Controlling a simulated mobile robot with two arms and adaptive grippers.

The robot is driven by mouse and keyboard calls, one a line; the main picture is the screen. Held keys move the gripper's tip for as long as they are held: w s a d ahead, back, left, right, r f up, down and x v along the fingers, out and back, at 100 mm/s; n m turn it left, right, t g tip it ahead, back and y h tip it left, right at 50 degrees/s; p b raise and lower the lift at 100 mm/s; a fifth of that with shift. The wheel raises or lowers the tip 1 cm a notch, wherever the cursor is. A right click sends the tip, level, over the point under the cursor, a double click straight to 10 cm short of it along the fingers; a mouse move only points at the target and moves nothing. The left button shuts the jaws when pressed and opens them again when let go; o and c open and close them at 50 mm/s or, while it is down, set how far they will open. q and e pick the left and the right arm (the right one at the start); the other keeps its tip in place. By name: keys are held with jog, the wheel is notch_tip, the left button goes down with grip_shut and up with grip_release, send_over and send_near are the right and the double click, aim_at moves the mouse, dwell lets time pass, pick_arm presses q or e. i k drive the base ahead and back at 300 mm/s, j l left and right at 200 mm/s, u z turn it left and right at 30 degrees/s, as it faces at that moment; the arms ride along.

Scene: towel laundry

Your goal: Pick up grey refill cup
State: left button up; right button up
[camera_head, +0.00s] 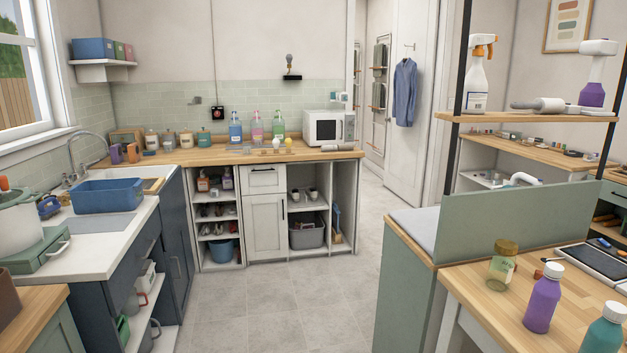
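I cannot tell for certain which thing is the grey refill cup. Small pale cups (313,195) stand on the upper shelf of the open unit under the back counter. A grey cup-like vessel (154,330) shows low on the open shelf at the left, partly cut off by the cabinet edge. Both are far from the camera or partly hidden, so details are unclear. Neither of my grippers is in view.
The tiled floor (270,305) in the middle is clear. A wooden back counter (230,155) carries bottles, jars and a microwave (322,127). A blue basin (108,196) sits by the sink at left. A bench with bottles (541,300) stands at right front.

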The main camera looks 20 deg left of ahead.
aim_at(247, 146)
jog(key=i+j+u, duration=0.3)
jog(key=i, duration=0.6)
jog(key=i+u, duration=0.3)
jog(key=i, duration=0.6)
